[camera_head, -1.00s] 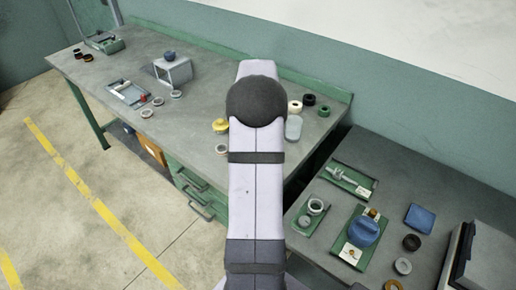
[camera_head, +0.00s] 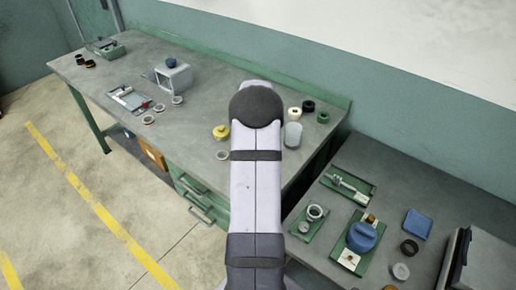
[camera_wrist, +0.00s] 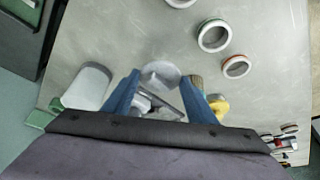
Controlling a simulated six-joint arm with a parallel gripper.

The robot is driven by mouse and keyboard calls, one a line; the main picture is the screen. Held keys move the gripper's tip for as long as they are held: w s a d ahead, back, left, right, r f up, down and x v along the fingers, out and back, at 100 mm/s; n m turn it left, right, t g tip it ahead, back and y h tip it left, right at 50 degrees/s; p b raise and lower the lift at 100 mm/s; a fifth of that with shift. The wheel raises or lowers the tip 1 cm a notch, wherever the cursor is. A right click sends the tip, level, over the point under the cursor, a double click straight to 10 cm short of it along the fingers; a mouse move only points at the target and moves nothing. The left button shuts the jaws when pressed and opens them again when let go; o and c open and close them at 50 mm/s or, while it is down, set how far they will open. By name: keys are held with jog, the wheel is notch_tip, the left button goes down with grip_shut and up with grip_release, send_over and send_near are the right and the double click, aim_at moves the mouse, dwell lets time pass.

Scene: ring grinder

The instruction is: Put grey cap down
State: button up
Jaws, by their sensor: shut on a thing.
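The grey cap (camera_wrist: 161,72) shows in the wrist view as a pale grey disc between the blue fingertips. My gripper (camera_wrist: 162,80) is shut on it, above the grey bench top. Whether the cap touches the bench is not clear. Grey and white parts show between the fingers behind it, and I cannot tell what they are. In the head view my own arm hides the gripper and the cap.
A whitish jar (camera_wrist: 88,86) stands left of the fingers, and a yellow part (camera_wrist: 220,106) lies close to the right finger. Rings (camera_wrist: 213,36) and (camera_wrist: 237,66) lie beyond. In the head view, a side table (camera_head: 440,195) holds green trays and a blue part (camera_head: 361,237).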

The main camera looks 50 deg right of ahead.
jog(key=shift+f+p, duration=0.5)
jog(key=shift+f, duration=1.2)
jog(key=shift+f, duration=0.1)
jog(key=shift+f, duration=0.15)
jog(key=o, duration=1)
jog(key=shift+r, duration=0.3)
jog(key=b+v, duration=0.3)
jog(key=v, duration=0.9)
